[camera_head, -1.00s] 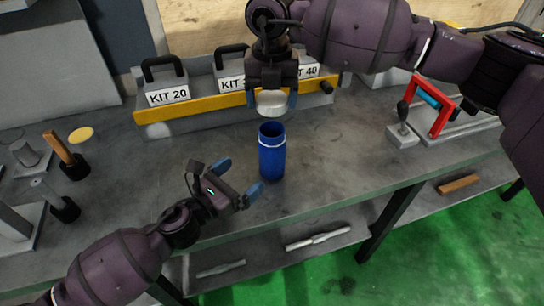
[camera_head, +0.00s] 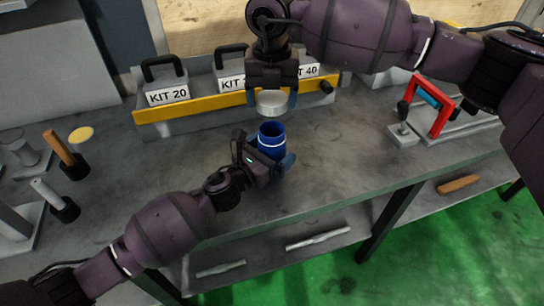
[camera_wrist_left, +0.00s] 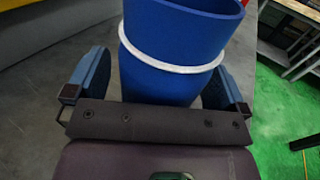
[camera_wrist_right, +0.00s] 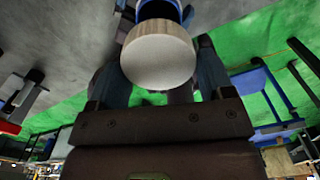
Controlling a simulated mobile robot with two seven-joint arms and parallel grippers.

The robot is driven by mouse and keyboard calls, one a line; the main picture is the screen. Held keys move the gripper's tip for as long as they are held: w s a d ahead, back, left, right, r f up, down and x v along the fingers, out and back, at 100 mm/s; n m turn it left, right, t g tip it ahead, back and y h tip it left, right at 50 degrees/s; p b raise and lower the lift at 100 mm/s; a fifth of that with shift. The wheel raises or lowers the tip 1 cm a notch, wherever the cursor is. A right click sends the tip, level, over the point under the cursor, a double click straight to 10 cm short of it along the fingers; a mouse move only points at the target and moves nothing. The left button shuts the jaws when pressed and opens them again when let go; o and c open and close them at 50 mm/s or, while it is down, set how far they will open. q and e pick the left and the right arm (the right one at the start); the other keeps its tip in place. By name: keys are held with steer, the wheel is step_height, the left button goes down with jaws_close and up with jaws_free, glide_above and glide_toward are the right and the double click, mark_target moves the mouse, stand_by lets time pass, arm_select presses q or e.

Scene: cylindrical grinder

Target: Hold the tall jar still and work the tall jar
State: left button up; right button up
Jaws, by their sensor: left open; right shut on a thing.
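The tall jar (camera_head: 271,140) is a blue cylinder with a white ring below its open rim, standing upright on the grey bench. In the left wrist view the jar (camera_wrist_left: 170,70) stands between my left fingers. My left gripper (camera_head: 270,162) is open around it, and small gaps show beside the fingers. My right gripper (camera_head: 272,100) is shut on a pale round lid (camera_head: 271,102) and holds it above the jar's open mouth, apart from it. In the right wrist view the lid (camera_wrist_right: 158,54) hides most of the jar below.
Behind the jar is a grey rack with a yellow front edge (camera_head: 200,104) holding several labelled kit weights (camera_head: 167,94). A red frame fixture (camera_head: 440,108) stands at the right. Tools with handles (camera_head: 62,150) stand at the left. Bench around the jar is mostly clear.

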mark_target(272, 123)
arm_select(q)
steer(key=c, duration=1.4)
steer(key=shift+o, duration=0.2)
arm_select(e)
steer(key=shift+f, duration=2.45)
steer(key=shift+f, duration=0.15)
steer(key=shift+f, duration=0.75)
steer(key=shift+f, duration=0.55)
